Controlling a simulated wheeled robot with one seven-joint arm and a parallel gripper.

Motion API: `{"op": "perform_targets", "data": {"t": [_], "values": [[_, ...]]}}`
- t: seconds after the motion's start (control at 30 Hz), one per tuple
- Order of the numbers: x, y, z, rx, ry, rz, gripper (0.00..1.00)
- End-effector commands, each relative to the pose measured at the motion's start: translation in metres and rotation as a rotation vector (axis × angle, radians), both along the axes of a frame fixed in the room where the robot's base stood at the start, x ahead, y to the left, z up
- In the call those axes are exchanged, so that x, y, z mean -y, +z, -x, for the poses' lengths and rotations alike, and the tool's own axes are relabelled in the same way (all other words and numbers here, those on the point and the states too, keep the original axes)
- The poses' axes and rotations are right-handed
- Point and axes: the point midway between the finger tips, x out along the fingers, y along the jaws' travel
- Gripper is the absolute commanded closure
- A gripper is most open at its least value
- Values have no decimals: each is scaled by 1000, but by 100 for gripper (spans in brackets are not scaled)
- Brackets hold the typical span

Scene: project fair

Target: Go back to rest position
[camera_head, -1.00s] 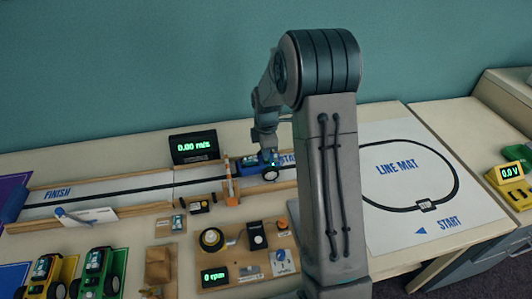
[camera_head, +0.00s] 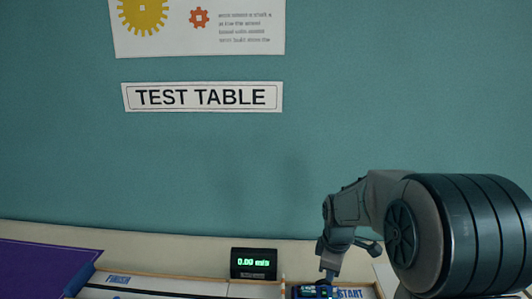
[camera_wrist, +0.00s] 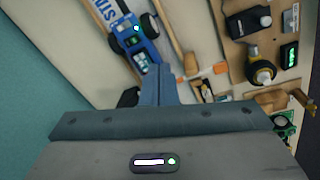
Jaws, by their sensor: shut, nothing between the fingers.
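My gripper (camera_head: 327,278) points down by the blue car at the bottom of the head view. In the wrist view its fingers (camera_wrist: 158,72) are together with nothing between them. The blue car (camera_wrist: 138,38) lies just beyond the fingertips there, on the white track by the blue START lettering. Only the top of the car (camera_head: 310,291) shows at the lower edge of the head view. I cannot tell how far the fingertips are above the table.
A speed display (camera_head: 254,263) stands left of my gripper. The wall behind carries a TEST TABLE sign (camera_head: 205,97) and a poster (camera_head: 195,45). A wooden board with parts (camera_wrist: 262,40) lies right in the wrist view. A purple mat (camera_head: 45,262) is far left.

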Motion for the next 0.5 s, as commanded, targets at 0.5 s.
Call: {"op": "perform_targets", "data": {"t": [0.5], "values": [[-20,68,158,111,-790,-148,100]]}}
